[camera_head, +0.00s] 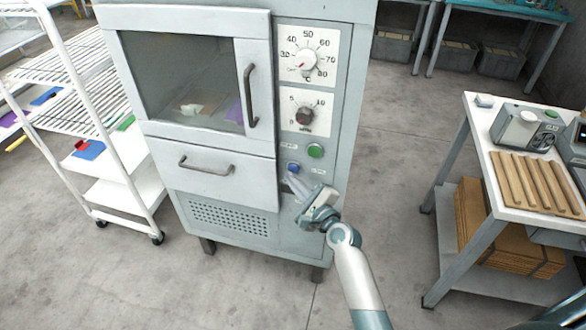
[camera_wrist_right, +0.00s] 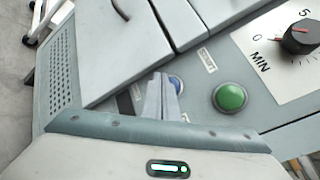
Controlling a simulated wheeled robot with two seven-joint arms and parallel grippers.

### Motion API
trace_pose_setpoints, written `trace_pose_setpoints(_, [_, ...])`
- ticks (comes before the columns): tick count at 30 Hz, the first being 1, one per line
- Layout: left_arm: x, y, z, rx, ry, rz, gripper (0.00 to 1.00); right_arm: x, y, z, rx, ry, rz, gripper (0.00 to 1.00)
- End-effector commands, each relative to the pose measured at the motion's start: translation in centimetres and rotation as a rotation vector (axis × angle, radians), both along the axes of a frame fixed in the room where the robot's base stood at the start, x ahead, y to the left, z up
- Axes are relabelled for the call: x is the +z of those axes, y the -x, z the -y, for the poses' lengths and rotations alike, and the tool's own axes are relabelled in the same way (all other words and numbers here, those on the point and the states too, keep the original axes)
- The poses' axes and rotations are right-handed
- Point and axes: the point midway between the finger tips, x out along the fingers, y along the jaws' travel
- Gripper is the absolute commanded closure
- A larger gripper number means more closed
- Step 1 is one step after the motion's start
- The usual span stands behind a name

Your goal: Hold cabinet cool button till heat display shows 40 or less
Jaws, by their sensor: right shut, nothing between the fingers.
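The grey cabinet (camera_head: 220,195) stands in the middle of the head view. Its control panel has a blue button (camera_head: 293,167) beside a green button (camera_head: 315,151). Above them is a round temperature dial (camera_head: 302,60) marked in °C, with its red pointer toward the lower left; I cannot read the exact value. My right gripper (camera_head: 292,182) is shut and empty, its fingertips at the blue button. In the right wrist view the fingers (camera_wrist_right: 161,88) partly cover the blue button (camera_wrist_right: 175,83); I cannot tell whether they press it. My left gripper is not in view.
A minute timer dial (camera_head: 304,113) sits between the temperature dial and the buttons. The cabinet's window door (camera_head: 130,75) and lower drawer (camera_head: 215,180) are shut. A white rack (camera_head: 95,95) stands left; a table (camera_head: 480,130) with wooden strips stands right. Floor between is clear.

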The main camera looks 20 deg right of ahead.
Motion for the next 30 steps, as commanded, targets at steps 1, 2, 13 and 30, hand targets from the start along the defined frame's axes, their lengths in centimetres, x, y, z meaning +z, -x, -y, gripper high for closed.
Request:
trace_pose_setpoints(1, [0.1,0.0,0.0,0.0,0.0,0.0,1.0,0.0,0.1,-0.1,0.0,0.0,0.0,1.0])
trace_pose_setpoints(2, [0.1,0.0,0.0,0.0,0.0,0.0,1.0,0.0,0.1,-0.1,0.0,0.0,0.0,1.0])
trace_pose_setpoints(13, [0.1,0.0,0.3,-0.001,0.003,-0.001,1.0,0.0,0.2,-0.2,0.0,-0.001,0.0,1.0])
trace_pose_setpoints(30, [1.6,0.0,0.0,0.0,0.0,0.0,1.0,0.1,3.7,-2.5,0.001,-0.001,-0.001,1.0])
